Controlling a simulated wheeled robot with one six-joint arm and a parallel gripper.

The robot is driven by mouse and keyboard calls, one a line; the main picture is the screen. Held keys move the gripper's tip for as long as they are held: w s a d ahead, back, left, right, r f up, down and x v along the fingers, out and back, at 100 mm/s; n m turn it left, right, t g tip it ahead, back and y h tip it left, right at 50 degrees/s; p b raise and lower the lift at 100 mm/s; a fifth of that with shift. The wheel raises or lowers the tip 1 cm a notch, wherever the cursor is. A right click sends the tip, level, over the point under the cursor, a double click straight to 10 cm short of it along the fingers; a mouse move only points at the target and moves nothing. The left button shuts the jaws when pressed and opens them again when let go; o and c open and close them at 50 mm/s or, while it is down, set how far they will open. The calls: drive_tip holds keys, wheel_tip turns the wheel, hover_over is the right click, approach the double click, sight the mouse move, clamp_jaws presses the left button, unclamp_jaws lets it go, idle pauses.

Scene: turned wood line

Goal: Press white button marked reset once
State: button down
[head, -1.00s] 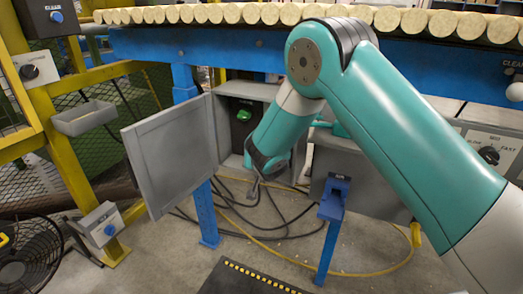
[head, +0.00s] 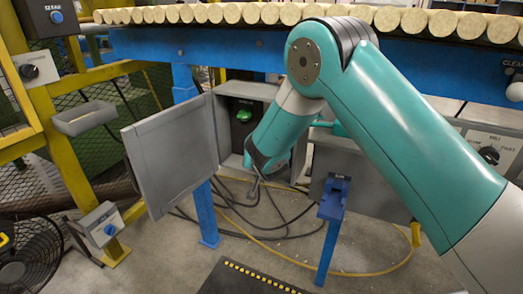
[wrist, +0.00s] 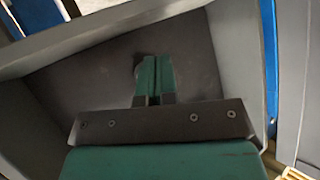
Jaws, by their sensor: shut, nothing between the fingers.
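In the wrist view my gripper (wrist: 153,62) is shut, its teal fingers together and empty. It points at the dark back panel (wrist: 95,75) inside a grey box. A small round greyish thing (wrist: 138,62) shows just left of the fingertips, partly hidden by them; I cannot tell whether they touch. In the head view the fingers are hidden by my arm in front of the open grey box (head: 228,140). No reset marking is readable. A white round knob (head: 515,92) shows at the right edge, below a label that seems to read CLEAR.
The box's grey door (head: 170,155) stands open at left. A green knob (head: 244,115) is inside the box. A blue stand (head: 334,200) is at right, with cables on the floor (head: 270,215). Wooden rounds (head: 230,13) line the blue beam above.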

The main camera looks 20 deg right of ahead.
idle(0.7)
drive_tip(key=shift+w+d, duration=0.25)
drive_tip(key=shift+w, duration=0.05)
drive_tip(key=shift+w+d, duration=0.25)
drive_tip(key=shift+w, duration=0.05)
idle(0.6)
drive_tip(key=shift+s+a, duration=0.5)
drive_tip(key=shift+s, duration=0.1)
drive_tip(key=shift+b, duration=0.3)
drive_tip(key=s+a+b, duration=0.1)
drive_tip(key=s+a, duration=0.2)
drive_tip(key=shift+s+a+b, duration=0.15)
drive_tip(key=shift+s+b, duration=0.15)
drive_tip(key=shift+s, duration=0.1)
